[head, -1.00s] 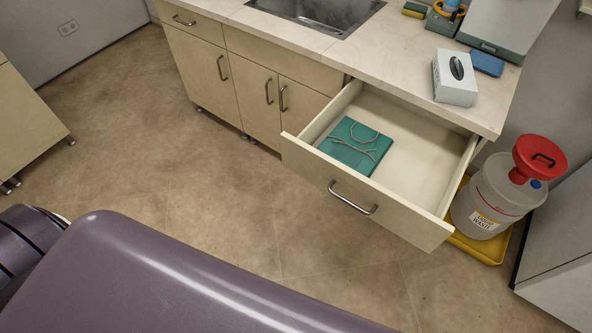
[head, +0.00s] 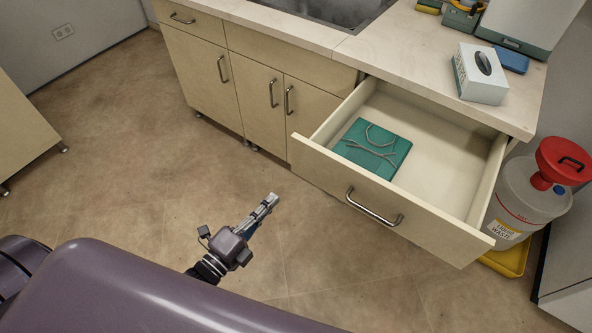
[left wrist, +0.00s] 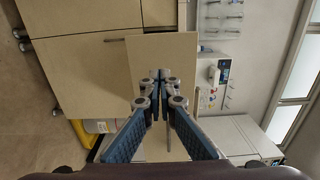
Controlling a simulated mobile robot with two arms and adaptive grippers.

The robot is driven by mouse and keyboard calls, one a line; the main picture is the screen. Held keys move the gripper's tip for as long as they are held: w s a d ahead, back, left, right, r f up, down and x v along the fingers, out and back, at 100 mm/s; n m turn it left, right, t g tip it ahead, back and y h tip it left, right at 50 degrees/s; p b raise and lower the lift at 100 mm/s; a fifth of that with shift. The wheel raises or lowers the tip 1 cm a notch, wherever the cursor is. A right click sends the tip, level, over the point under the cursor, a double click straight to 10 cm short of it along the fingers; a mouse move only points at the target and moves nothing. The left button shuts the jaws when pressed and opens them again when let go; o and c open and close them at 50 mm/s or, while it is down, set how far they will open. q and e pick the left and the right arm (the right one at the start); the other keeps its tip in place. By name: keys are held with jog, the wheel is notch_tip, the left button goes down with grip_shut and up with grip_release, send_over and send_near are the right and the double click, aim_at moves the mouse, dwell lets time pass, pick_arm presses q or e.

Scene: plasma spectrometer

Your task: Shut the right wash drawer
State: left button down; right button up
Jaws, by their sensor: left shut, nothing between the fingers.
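The right wash drawer (head: 390,205) stands pulled out below the counter. Its front has a metal bar handle (head: 374,207). Inside lie a green pad and grey tubing (head: 371,148), toward the left side. My left gripper (head: 273,198) is shut and empty, in front of and left of the drawer front, apart from it. In the left wrist view my left gripper (left wrist: 160,75) shows its fingertips together, with the pale drawer front (left wrist: 180,52) beyond them. My right gripper is in neither view.
A white waste container with a red funnel (head: 530,195) stands in a yellow tray (head: 508,258) right of the drawer. The counter (head: 400,50) holds a tissue box (head: 481,73) and a sink (head: 335,10). The floor (head: 120,170) in front is clear.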

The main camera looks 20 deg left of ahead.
aim_at(304, 164)
pick_arm(q)
jog(key=p+x, duration=0.1)
jog(key=x, duration=1.1)
jog(key=shift+w+f, duration=0.1)
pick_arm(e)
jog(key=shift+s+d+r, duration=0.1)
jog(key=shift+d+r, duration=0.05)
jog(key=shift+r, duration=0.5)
